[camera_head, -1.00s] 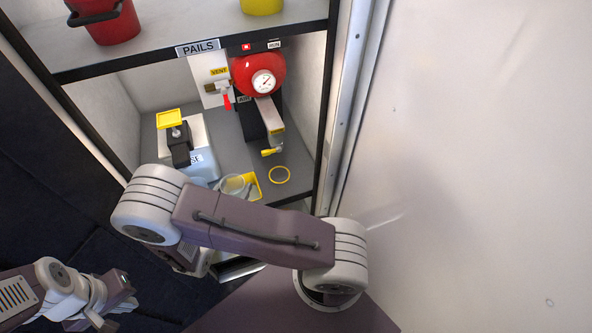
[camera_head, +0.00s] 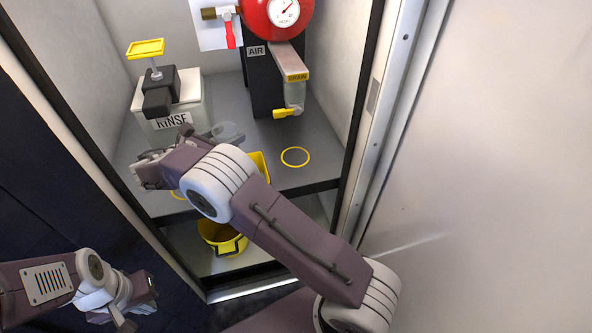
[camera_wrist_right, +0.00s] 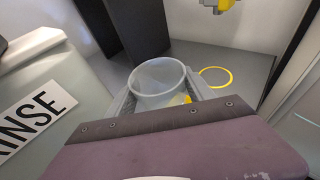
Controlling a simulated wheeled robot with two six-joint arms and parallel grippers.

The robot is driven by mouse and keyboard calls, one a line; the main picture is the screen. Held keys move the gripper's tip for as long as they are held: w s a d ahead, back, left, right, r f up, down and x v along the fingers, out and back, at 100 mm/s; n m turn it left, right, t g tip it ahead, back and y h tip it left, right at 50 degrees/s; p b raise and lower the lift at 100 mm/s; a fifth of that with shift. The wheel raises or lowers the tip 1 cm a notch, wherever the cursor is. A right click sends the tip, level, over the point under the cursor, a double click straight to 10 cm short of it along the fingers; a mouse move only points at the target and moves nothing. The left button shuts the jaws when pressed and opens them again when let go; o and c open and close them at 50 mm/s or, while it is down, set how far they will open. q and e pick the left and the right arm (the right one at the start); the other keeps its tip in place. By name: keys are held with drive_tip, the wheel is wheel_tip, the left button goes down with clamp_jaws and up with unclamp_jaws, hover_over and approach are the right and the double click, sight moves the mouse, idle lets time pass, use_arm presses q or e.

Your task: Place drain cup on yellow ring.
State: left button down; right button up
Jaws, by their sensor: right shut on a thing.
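The drain cup (camera_wrist_right: 158,82) is a clear, open-topped cup. My right gripper (camera_wrist_right: 160,92) is shut on it, one finger on each side, and its mouth faces up. In the head view the cup (camera_head: 228,132) shows just beyond my right wrist, which hides much of the gripper. The thin yellow ring (camera_head: 296,157) lies flat and empty on the grey shelf, to the right of the cup. It also shows beside the cup in the right wrist view (camera_wrist_right: 216,77). My left gripper (camera_head: 138,300) is low at the left, away from the shelf; its jaws are unclear.
The drain spout (camera_head: 292,90) with a yellow handle (camera_head: 287,113) hangs behind the ring. A RINSE box (camera_head: 172,117) stands left. A yellow tray (camera_head: 262,166) is partly hidden behind my right arm. A yellow pail (camera_head: 222,238) sits below. The cabinet's right post (camera_head: 372,130) borders the shelf.

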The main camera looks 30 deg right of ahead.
drive_tip(key=shift+d, duration=0.2)
drive_tip(key=s+d+b, duration=0.4)
drive_tip(key=d+b, duration=0.3)
drive_tip(key=d, duration=1.1)
drive_tip(key=f+b, duration=0.4)
drive_tip(key=f, duration=0.1)
drive_tip(key=f+b, duration=0.2)
drive_tip(key=shift+s+d+f, duration=0.25)
drive_tip(key=shift+d, duration=0.15)
drive_tip(key=shift+d+r, duration=0.1)
drive_tip(key=shift+d, duration=0.1)
drive_tip(key=shift+r, duration=0.2)
drive_tip(key=shift+f, duration=0.1)
drive_tip(key=o, duration=1.4)
